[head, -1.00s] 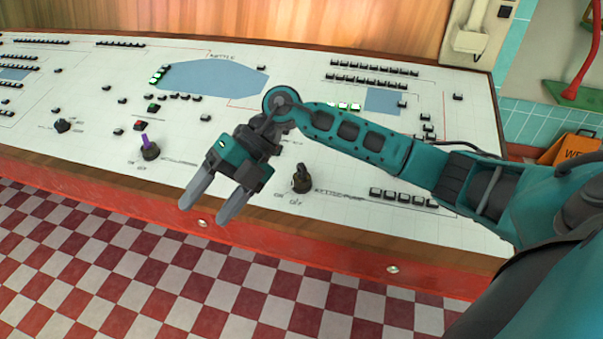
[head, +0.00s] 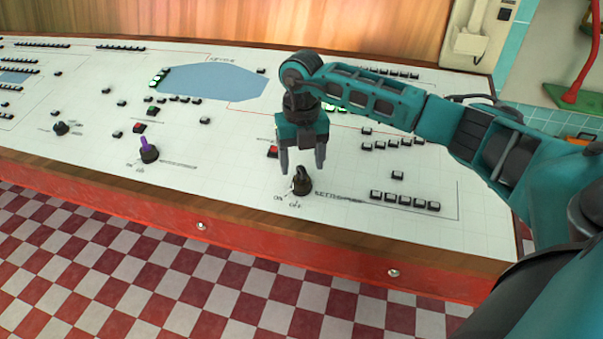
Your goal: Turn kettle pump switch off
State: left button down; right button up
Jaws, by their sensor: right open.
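The kettle pump switch (head: 301,184) is a black rotary knob near the front edge of the white control panel (head: 225,205). On/off markings are printed at its lower left and a label reading like "kettle pump" to its right. My right gripper (head: 302,171) points down just above the knob, its two grey fingers apart. The fingertips appear at the knob's upper part, one on each side in the picture; I cannot tell whether they touch it. My left gripper is not in view.
A purple-handled rotary switch (head: 148,152) stands to the left on the panel, and another dark knob (head: 61,128) farther left. A red button (head: 272,151) sits just left of my gripper. Rows of black buttons (head: 404,200) lie to the right. The checkered floor in front is clear.

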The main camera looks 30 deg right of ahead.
aim_at(301, 166)
jog(key=shift+f, duration=2.05)
jog(key=shift+c, duration=0.2)
jog(key=c, duration=1)
jog(key=shift+n, duration=0.8)
jog(key=shift+n+b, duration=0.6)
jog(key=shift+n, duration=1)
jog(key=shift+r+n+b, duration=0.1)
jog(key=shift+n+b, duration=0.35)
jog(key=shift+n, duration=1.45)
jog(key=shift+w+n, duration=0.1)
jog(key=shift+n, duration=0.2)
